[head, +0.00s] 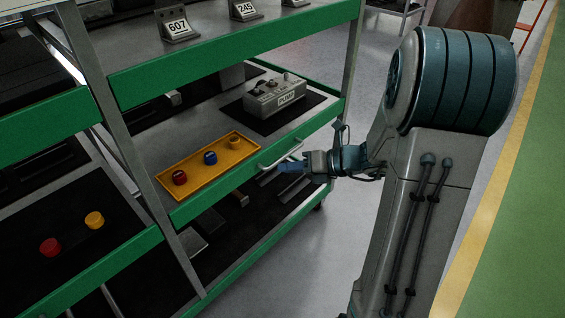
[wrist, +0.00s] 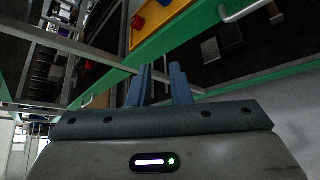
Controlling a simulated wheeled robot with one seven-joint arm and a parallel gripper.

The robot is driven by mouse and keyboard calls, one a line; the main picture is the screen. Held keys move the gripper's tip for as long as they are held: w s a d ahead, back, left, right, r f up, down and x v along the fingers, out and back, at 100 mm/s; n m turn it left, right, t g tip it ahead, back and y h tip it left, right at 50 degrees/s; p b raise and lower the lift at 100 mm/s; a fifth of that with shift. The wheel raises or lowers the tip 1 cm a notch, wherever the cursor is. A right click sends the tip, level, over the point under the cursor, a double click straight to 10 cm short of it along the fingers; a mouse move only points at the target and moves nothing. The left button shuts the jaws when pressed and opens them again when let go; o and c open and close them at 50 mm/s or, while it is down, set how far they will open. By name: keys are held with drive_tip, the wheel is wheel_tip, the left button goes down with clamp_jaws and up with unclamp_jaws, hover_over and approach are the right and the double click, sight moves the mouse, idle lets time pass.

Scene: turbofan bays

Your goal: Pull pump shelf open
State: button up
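The pump shelf has a green front edge (head: 230,183) and carries a grey box labelled PUMP (head: 274,95). Its front looks about in line with the rack posts. A silver bar handle (head: 281,156) sits on that front; it also shows at the top right of the wrist view (wrist: 245,11). I cannot tell whether a finger touches the shelf front.
A yellow tray (head: 197,182) with red, blue and yellow caps lies on the pump shelf. Above is a shelf with number plates 607 (head: 177,25) and 245 (head: 246,9). Another shelf with red and yellow caps (head: 94,220) is at left. Grey floor (head: 290,250) in front is clear.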

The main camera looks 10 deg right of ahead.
sight(286, 156)
drive_tip(key=w+d+f+m+t+h+b, duration=0.2)
drive_tip(key=w+d+f+m+t+b, duration=0.3)
drive_tip(key=w+d+f+m, duration=0.6)
drive_tip(key=w+a, duration=0.2)
drive_tip(key=a, duration=0.1)
drive_tip(key=w+a+f+m+t+b, duration=0.1)
drive_tip(key=w+a, duration=0.1)
drive_tip(key=w, duration=0.1)
drive_tip(key=w+a+m, duration=0.1)
drive_tip(key=w+a, duration=0.1)
drive_tip(key=a, duration=0.1)
drive_tip(key=shift+w+a+f+t+b, duration=0.25)
drive_tip(key=shift+a+f+t+b, duration=0.05)
drive_tip(key=shift+f+b, duration=0.1)
clamp_jaws()
